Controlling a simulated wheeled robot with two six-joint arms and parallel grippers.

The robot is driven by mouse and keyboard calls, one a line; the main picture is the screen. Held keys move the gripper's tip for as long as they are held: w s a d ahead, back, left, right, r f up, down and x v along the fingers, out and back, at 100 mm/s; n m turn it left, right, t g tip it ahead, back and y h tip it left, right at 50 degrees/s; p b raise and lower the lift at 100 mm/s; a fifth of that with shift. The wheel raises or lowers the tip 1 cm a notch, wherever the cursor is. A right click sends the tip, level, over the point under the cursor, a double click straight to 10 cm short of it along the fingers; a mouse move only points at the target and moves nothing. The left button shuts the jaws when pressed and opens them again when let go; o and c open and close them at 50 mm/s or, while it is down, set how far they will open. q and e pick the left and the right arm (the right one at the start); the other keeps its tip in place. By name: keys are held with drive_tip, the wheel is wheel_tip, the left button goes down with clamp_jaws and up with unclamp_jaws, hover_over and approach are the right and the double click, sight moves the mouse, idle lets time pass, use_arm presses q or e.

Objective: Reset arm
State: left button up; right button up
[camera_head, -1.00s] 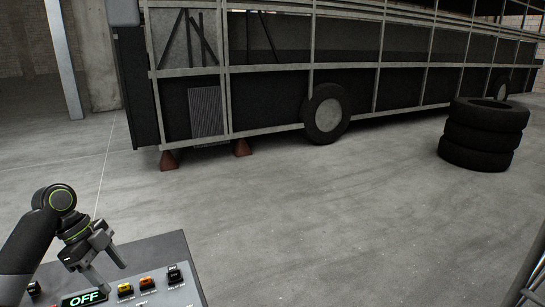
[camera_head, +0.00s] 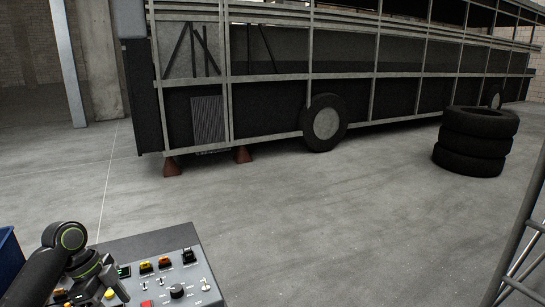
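My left arm comes in at the bottom left, and its gripper (camera_head: 108,284) is over the left part of a grey control panel (camera_head: 215,290). The fingers are partly hidden by my own wrist, so I cannot tell whether they are open or shut. The panel carries a yellow switch (camera_head: 145,267), an orange switch (camera_head: 165,263), a black switch (camera_head: 189,256), a black knob (camera_head: 178,291) and small toggles. A red button (camera_head: 147,304) shows at the bottom edge. My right gripper is not in view.
A stripped coach frame (camera_head: 270,90) stands across the back on red supports (camera_head: 171,167). A stack of tyres (camera_head: 474,142) stands at the right. A metal frame (camera_head: 522,245) is at the right edge and a blue bin (camera_head: 9,262) at the left edge. The concrete floor between is clear.

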use_arm(q)
drive_tip(key=s+d+f+n+t+y, duration=0.1)
drive_tip(key=s+d+f+n, duration=0.2)
drive_tip(key=s+f, duration=0.4)
drive_tip(key=s+d+f+n+y, duration=0.1)
drive_tip(key=s+d+f+n, duration=0.4)
drive_tip(key=f, duration=0.4)
drive_tip(key=s+r+n+t+y, duration=0.1)
drive_tip(key=s+n+t+y, duration=0.15)
drive_tip(key=s+n, duration=0.95)
drive_tip(key=s+a+f+m+g+b, duration=0.1)
drive_tip(key=s+f+m, duration=0.1)
drive_tip(key=f, duration=1.1)
drive_tip(key=s+f+m+b, duration=0.1)
drive_tip(key=s+f+m, duration=0.15)
drive_tip(key=f, duration=1.15)
drive_tip(key=s+d+f+g, duration=0.1)
drive_tip(key=s+f, duration=1.3)
drive_tip(key=f, duration=0.2)
drive_tip(key=shift+s+f+n+b, duration=0.15)
drive_tip(key=shift+s+n+b, duration=0.2)
drive_tip(key=shift+n+b, duration=0.1)
